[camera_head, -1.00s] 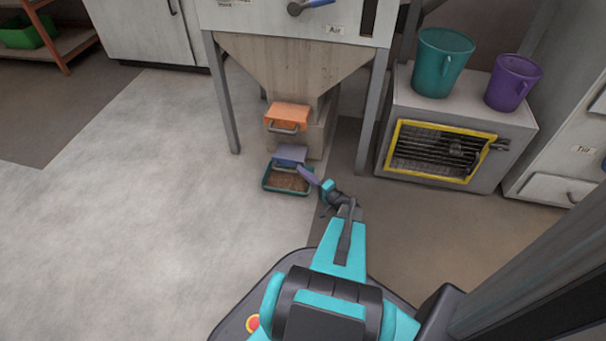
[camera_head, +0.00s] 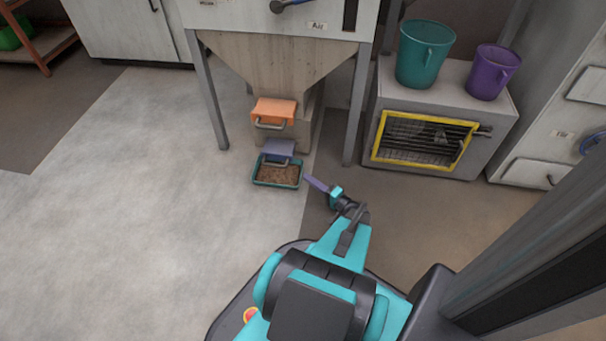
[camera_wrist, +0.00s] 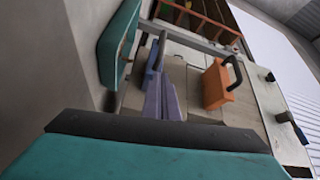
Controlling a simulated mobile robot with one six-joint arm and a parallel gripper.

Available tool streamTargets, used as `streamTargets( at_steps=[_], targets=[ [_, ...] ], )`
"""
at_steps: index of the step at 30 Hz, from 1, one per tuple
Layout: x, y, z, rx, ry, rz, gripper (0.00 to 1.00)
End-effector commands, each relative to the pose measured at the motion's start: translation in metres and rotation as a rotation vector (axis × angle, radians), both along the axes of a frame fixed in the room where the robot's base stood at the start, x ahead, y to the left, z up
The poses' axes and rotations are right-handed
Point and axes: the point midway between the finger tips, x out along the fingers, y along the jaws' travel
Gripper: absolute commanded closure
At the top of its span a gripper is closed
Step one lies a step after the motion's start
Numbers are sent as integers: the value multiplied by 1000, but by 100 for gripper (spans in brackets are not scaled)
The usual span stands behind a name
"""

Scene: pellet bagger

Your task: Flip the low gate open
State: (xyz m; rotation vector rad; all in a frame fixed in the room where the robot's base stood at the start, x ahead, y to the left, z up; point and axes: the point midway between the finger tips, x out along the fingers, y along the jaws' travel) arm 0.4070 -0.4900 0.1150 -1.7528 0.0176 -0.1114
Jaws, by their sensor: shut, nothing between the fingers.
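The low gate is a blue-purple flap (camera_head: 279,149) with a grey bar handle, low on the front of the wooden hopper. In the wrist view its flap (camera_wrist: 152,66) is partly hidden behind my fingers. A similar orange gate (camera_head: 274,111) is above it and also shows in the wrist view (camera_wrist: 214,84). My gripper (camera_head: 316,184) has purple fingers, shut and empty. It is to the right of the low gate and nearer to me, apart from the handle. In the wrist view the fingers (camera_wrist: 166,98) point toward the gate.
A teal tray (camera_head: 254,181) holding brown pellets stands on the floor under the low gate, left of my gripper. Hopper legs (camera_head: 357,105) flank the gates. A grey box with a yellow-framed grille (camera_head: 375,153) stands to the right, bearing teal and purple buckets. Floor at left is clear.

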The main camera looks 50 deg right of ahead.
Motion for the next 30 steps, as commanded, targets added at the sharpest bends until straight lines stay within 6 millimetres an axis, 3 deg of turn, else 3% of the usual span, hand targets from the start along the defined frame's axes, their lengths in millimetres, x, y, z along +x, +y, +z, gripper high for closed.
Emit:
streamTargets(
  at_steps=[6,12,30],
  targets=[
    [-26,0,0,0,-1,-4,100],
    [-38,2,-2,0,-1,-3,100],
    [-41,3,-2,0,-1,-2,100]
  ],
)
